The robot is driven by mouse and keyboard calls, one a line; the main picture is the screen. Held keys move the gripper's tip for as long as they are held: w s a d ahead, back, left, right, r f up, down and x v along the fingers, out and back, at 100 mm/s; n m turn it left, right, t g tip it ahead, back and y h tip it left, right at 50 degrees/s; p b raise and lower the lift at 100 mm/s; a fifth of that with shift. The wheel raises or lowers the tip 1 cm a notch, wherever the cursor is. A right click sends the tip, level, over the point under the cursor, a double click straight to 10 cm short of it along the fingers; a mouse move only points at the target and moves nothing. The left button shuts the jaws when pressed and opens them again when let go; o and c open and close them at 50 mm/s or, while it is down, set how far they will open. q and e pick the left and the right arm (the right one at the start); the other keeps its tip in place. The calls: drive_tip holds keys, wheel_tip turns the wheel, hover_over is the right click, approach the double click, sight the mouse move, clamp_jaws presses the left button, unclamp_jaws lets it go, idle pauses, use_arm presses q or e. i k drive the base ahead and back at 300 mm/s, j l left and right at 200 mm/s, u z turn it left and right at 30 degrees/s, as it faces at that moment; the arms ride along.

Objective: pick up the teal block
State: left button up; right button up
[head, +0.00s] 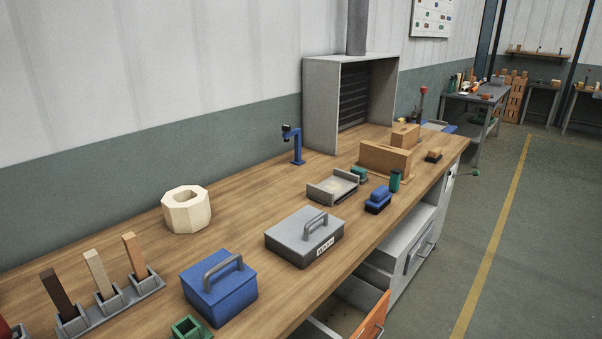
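A small dark teal block (359,174) sits by the far right end of a grey shallow tray (322,194) on the wooden bench. I cannot tell whether it touches the tray. A dark green upright piece (395,181) stands to its right, near the bench's front edge. A green hollow square piece (187,329) is cut off by the bottom edge of the picture. Neither of my grippers is in view.
On the bench (245,186) are a blue handled box (218,296), a grey handled box (292,243), a cream ring (187,211), a blue brush-like item (378,198) and cardboard boxes (384,159). An orange-fronted drawer (372,316) stands open below.

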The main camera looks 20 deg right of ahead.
sight(356, 171)
drive_tip(key=i+l+u, duration=0.15)
drive_tip(key=l+u, duration=0.25)
drive_tip(key=l, duration=0.2)
drive_tip(key=l+u, duration=0.4)
drive_tip(key=l, duration=0.2)
drive_tip(key=l+u, duration=0.45)
drive_tip(key=l, duration=0.15)
